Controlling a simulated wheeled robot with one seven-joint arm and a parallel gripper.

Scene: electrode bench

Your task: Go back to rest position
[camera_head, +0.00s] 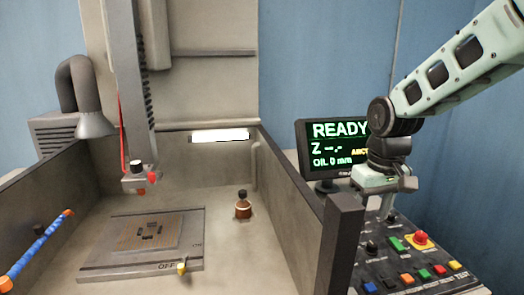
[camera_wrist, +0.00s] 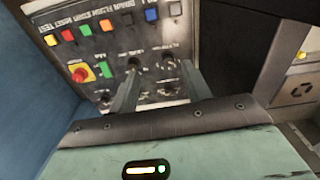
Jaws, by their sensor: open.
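My gripper (camera_head: 385,203) hangs at the right in the head view, pointing down over the control panel (camera_head: 368,262), in front of the monitor. In the wrist view my gripper (camera_wrist: 161,75) shows two grey fingers standing apart with nothing held between them. Knobs on the control panel (camera_wrist: 112,50) show between and around the fingers. I cannot tell from these views whether a fingertip touches the panel.
The monitor (camera_head: 325,143) reads READY. A red emergency button (camera_head: 421,238) and several coloured buttons are on the panel. Left of it is a walled tank (camera_head: 310,200) with a flat plate (camera_head: 110,262), a brown bottle (camera_head: 243,206) and a vertical machine head (camera_head: 138,178).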

